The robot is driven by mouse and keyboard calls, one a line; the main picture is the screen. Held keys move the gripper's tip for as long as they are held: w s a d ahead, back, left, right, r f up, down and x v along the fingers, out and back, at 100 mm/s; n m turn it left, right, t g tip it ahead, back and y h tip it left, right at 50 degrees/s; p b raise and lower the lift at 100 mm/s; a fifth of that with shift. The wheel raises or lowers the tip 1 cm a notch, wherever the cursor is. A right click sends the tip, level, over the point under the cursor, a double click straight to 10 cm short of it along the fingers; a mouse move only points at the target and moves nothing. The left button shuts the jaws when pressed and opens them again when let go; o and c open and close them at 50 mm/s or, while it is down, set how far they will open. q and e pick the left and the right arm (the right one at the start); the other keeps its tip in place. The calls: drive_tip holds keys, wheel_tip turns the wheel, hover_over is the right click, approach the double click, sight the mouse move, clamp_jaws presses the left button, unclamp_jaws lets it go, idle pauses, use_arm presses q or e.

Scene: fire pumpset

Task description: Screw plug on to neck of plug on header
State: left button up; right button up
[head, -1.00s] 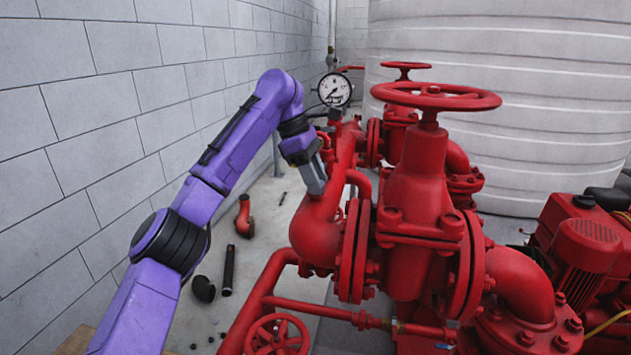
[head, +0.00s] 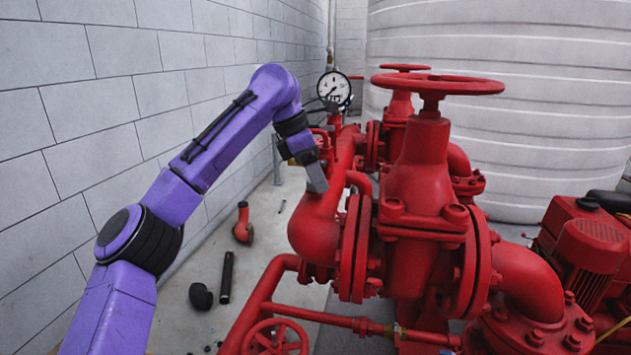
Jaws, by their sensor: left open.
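My left gripper (head: 317,180) is at the red header pipe (head: 315,222), at the left side of its upper part. Its grey fingers point down and overlap the pipe in the picture; I cannot tell whether they touch it. The jaws are open, and I cannot make out anything between them. The plug and its neck cannot be made out; the gripper and the pipe may hide them. My right gripper is not in view.
A large red valve with a handwheel (head: 437,84) stands to the right. Loose on the floor lie a red elbow (head: 243,224), a black pipe (head: 227,277) and a black fitting (head: 201,296). A block wall (head: 90,150) bounds the left.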

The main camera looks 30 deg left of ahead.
use_arm(q)
drive_tip(key=shift+a+n+t+y, duration=0.1)
drive_tip(key=shift+n+t+y, duration=0.2)
drive_tip(key=shift+n, duration=0.5)
drive_tip(key=shift+r+n+t+y, duration=0.1)
drive_tip(key=shift+n+t+y, duration=0.2)
drive_tip(key=shift+n, duration=0.8)
drive_tip(key=shift+r+n+y+p, duration=0.15)
drive_tip(key=shift+n+y+p, duration=0.25)
drive_tip(key=shift+n, duration=0.7)
drive_tip(key=n+y+p, duration=0.1)
drive_tip(key=n, duration=0.1)
drive_tip(key=shift+n+t, duration=0.3)
drive_tip(key=shift+n, duration=0.1)
drive_tip(key=n+y+p, duration=0.1)
drive_tip(key=n+p, duration=0.1)
drive_tip(key=shift+r+n, duration=0.15)
drive_tip(key=shift+n, duration=0.15)
drive_tip(key=shift+f+n+y+p, duration=0.2)
drive_tip(key=shift+n+y+p, duration=0.25)
drive_tip(key=shift+n, duration=0.45)
drive_tip(key=n+p, duration=0.2)
drive_tip(key=n+y+p, duration=0.1)
drive_tip(key=p, duration=0.2)
drive_tip(key=shift+r+n+g+y, duration=0.15)
drive_tip(key=shift+n+g+y, duration=0.1)
drive_tip(key=shift+n+g, duration=0.15)
drive_tip(key=shift+f+n, duration=0.3)
drive_tip(key=shift+f, duration=0.05)
